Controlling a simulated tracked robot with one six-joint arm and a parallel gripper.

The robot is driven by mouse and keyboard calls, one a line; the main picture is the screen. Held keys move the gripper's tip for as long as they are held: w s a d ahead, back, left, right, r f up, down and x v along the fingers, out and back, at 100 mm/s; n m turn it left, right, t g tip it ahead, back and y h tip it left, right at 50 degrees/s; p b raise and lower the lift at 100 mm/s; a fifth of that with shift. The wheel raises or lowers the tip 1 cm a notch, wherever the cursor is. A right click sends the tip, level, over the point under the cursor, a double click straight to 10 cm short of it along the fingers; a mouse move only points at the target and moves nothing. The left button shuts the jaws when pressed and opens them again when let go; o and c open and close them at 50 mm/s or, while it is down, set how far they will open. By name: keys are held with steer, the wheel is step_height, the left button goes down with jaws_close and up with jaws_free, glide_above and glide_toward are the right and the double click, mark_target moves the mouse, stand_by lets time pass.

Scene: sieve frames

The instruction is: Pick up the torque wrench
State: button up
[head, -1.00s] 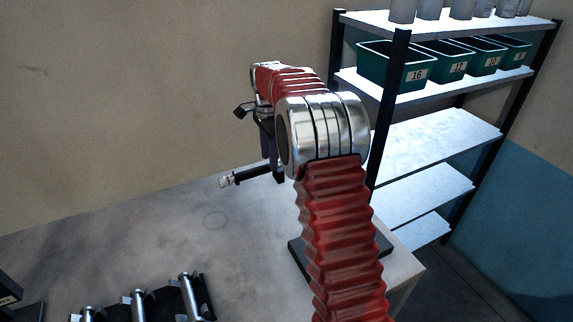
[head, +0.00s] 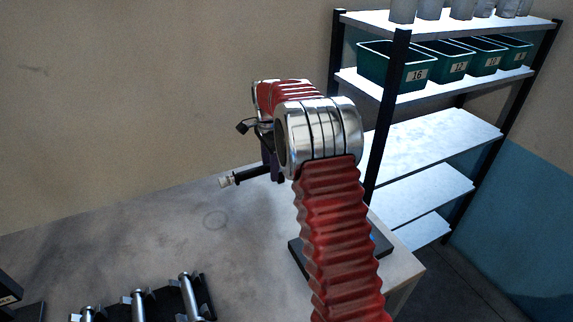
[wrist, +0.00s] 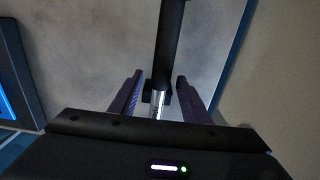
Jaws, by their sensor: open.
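The torque wrench (head: 248,176) lies near the back of the grey table, with a black shaft and a pale metal end at the left. My arm hides its right part. My gripper (head: 272,165) is over the wrench, mostly hidden behind my own arm in the head view. In the wrist view my gripper (wrist: 160,78) is open, one dark purple finger on each side of the wrench (wrist: 170,45). The wrench's black shaft runs down from the top edge to a silver section between the fingers. I cannot tell whether either finger touches it.
A black rack (head: 205,297) with several silver rods stands at the front left of the table. A dark flat device with a blue edge (wrist: 15,80) is at the left in the wrist view. A shelf unit (head: 430,140) with green bins stands at the right, beyond the table.

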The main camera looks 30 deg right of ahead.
steer(key=shift+c, duration=0.5)
jaws_close()
steer(key=shift+r, duration=0.1)
